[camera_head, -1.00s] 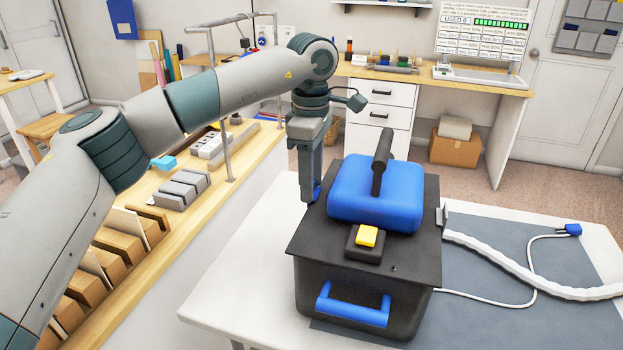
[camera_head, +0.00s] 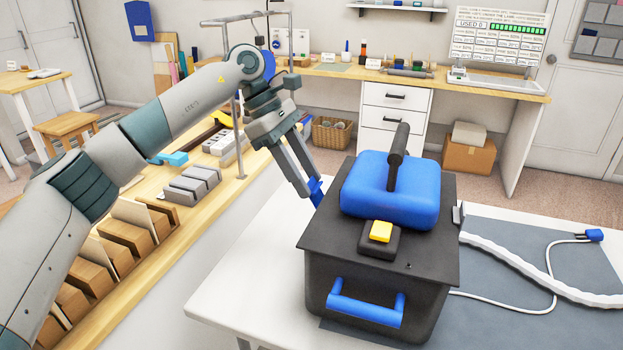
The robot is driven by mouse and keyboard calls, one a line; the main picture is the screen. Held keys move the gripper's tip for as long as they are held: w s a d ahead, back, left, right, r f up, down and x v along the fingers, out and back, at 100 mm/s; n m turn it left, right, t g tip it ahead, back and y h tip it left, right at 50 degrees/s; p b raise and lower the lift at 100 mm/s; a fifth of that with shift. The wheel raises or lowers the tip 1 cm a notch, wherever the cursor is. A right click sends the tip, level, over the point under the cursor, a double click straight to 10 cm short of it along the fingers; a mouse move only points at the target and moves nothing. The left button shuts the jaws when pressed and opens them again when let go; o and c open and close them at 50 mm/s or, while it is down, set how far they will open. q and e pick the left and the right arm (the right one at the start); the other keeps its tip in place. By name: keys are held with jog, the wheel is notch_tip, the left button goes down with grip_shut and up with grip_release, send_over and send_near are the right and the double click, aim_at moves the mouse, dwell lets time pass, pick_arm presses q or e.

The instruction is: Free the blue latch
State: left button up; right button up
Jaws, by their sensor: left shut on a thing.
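A black box (camera_head: 345,278) stands on the white table, with a blue padded lid (camera_head: 388,205), a dark bar handle (camera_head: 398,157), a yellow button (camera_head: 381,231) and a blue front handle (camera_head: 367,308). The blue latch (camera_head: 317,193) shows as a small blue piece at the box's left edge, partly hidden by my fingers. My left gripper (camera_head: 312,186) comes down at a slant from the upper left and is shut on the blue latch. Whether the latch is loose from the box cannot be told. My right gripper is not in view.
A white hose (camera_head: 530,274) and a cable with a blue plug (camera_head: 594,235) lie on the grey mat (camera_head: 500,318) at the right. A wooden bench (camera_head: 205,235) with grey blocks stands at the left. The white table's (camera_head: 240,300) left front part is clear.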

pick_arm(q)
jog(key=shift+w+a+f+h, duration=0.15)
jog(key=shift+a+h, duration=0.15)
jog(key=shift+h, duration=0.2)
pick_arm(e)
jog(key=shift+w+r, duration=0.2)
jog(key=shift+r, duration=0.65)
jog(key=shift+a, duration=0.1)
pick_arm(q)
jog(key=o, duration=1)
jog(key=shift+o, duration=0.2)
jog(key=shift+a, duration=0.1)
